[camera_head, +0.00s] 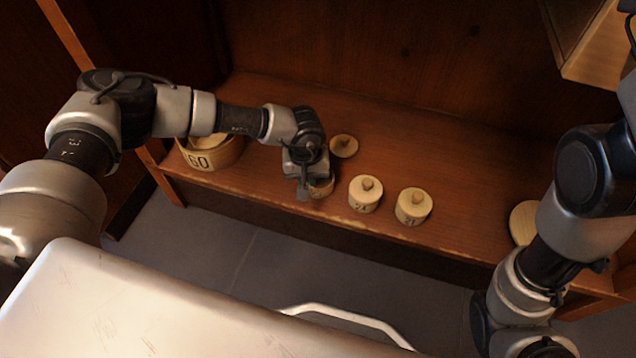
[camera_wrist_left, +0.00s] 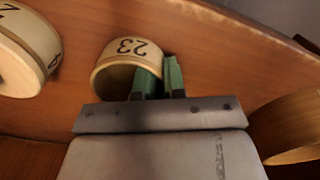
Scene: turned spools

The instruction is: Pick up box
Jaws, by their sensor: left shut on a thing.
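A small round wooden box marked 23 (camera_wrist_left: 125,52) is open at the top in the left wrist view. It also shows partly in the head view (camera_head: 322,188), at the shelf's front edge. My left gripper (camera_wrist_left: 164,66) is shut on its wall, with green-padded fingers at the rim. In the head view the left gripper (camera_head: 305,190) covers part of the box. A loose round lid with a knob (camera_head: 343,146) lies just behind it. Whether the box touches the shelf is unclear. My right arm is at the right, but its fingers do not show.
The brown wooden shelf (camera_head: 450,160) carries two lidded round boxes, one (camera_head: 365,195) and another (camera_head: 413,207), to the right. A larger box marked 60 (camera_head: 213,154) stands left, and a pale round thing (camera_head: 524,222) far right. The shelf's back middle is clear.

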